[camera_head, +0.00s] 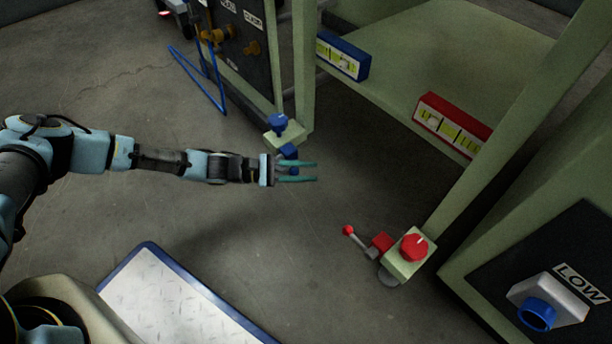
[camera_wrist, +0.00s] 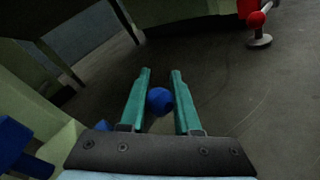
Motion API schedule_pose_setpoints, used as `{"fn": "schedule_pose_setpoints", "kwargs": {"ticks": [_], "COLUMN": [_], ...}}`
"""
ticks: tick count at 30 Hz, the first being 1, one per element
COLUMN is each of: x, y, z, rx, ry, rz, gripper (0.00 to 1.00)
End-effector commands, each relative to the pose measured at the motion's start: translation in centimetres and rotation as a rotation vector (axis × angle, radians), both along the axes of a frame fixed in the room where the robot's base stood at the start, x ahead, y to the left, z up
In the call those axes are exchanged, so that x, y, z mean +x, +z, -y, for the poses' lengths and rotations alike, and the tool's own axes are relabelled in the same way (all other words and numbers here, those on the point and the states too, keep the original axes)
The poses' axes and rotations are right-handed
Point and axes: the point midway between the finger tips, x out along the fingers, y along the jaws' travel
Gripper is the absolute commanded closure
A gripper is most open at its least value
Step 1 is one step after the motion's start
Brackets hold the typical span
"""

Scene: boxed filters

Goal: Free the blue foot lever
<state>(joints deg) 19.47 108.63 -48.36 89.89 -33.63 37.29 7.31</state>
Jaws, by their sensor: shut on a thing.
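The blue foot lever (camera_head: 289,151) sticks out from a pale green foot block at the base of a frame post. Its round blue ball end (camera_wrist: 159,100) lies between the two teal fingers of my gripper (camera_head: 315,171), also seen in the wrist view (camera_wrist: 160,70). The fingers are closed on the ball from both sides, with their tips reaching past it. My arm stretches in from the left, low over the floor. A blue knob (camera_head: 277,122) stands on top of the same foot block. In the head view the fingers partly hide the lever's end.
A red foot lever (camera_head: 349,231) with a red knob (camera_head: 413,247) stands at the right post. Blue (camera_head: 342,56) and red (camera_head: 453,124) label boxes sit on the frame's shelf edge. A blue-edged plate (camera_head: 180,305) lies front left. The floor between the posts is clear.

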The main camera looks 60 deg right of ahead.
Motion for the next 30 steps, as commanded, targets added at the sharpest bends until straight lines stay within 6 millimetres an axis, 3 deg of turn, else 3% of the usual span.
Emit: {"fn": "schedule_pose_setpoints", "kwargs": {"ticks": [18, 30], "x": [2.3, 3.4], "y": [4.1, 5.4], "z": [0.6, 1.0], "rx": [0.167, 0.222], "ry": [0.001, 0.000], "rz": [-0.524, -0.698], "gripper": [1.00, 1.00]}}
